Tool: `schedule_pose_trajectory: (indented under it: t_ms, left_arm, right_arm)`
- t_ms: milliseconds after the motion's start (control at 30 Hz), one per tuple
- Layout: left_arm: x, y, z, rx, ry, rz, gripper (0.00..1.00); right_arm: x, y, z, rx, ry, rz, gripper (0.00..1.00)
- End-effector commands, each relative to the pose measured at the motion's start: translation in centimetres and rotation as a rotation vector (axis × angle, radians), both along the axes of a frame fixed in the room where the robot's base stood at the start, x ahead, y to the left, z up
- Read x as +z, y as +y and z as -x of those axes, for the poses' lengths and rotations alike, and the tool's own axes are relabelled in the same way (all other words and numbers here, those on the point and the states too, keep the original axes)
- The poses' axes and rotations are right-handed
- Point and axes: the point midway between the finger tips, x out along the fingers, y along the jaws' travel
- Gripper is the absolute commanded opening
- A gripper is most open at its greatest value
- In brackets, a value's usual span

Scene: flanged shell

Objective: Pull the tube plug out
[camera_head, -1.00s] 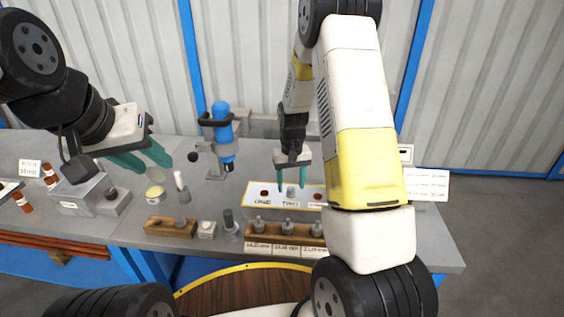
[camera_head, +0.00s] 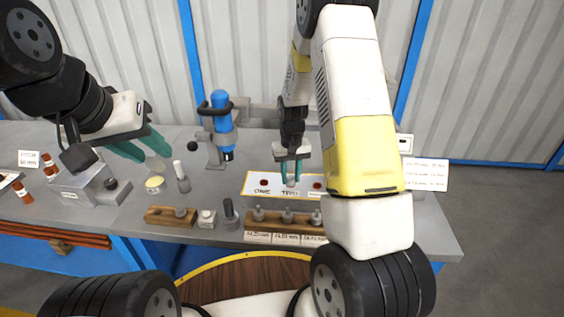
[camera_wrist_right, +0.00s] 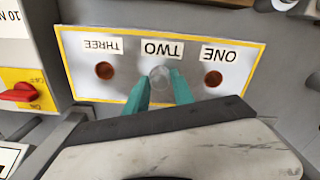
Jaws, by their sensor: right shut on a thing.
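A white board with a yellow border (camera_head: 252,179), also in the right wrist view (camera_wrist_right: 75,45), has positions labelled ONE, TWO and THREE. A small grey plug (camera_wrist_right: 158,74) stands at the middle position, TWO; it also shows in the head view (camera_head: 291,181). My right gripper (camera_head: 291,178) is shut on this plug from above, its teal fingers on either side in the right wrist view (camera_wrist_right: 161,86). Whether the plug has lifted at all, I cannot tell. My left gripper (camera_head: 146,149) is open and empty above the left part of the table.
Reddish-brown round spots mark ONE (camera_wrist_right: 212,78) and THREE (camera_wrist_right: 104,70). A wooden rack (camera_head: 272,226) with several grey pegs stands in front of the board. A blue device (camera_head: 220,128) stands behind left. A red switch (camera_wrist_right: 22,92) is beside the board.

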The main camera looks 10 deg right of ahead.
Motion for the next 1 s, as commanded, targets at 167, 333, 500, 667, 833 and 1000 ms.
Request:
schedule_pose_trajectory:
  t_ms: [167,333,500,667,833,1000]
  left_arm:
    - [0.0,0.0,0.0,0.0,0.0,0.0,0.36]
    - [0.0,0.0,0.0,0.0,0.0,0.0,0.36]
    - [0.0,0.0,0.0,0.0,0.0,0.0,0.36]
    - [0.0,0.0,0.0,0.0,0.0,0.0,0.36]
    - [0.0,0.0,0.0,0.0,0.0,0.0,0.36]
    - [0.0,0.0,0.0,0.0,0.0,0.0,0.36]
  right_arm:
    - [0.9,0.0,-0.1,0.0,-0.001,0.0,0.0]
    - [1.8,0.0,-0.1,0.001,-0.003,0.0,0.0]
    - [2.6,0.0,-0.1,0.001,-0.002,0.0,0.0]
    - [3.5,0.0,-0.1,0.0,-0.002,0.0,0.0]
    - [4.3,0.0,-0.1,0.0,-0.003,0.0,0.0]
    - [5.2,0.0,-0.1,0.0,-0.002,0.0,0.0]
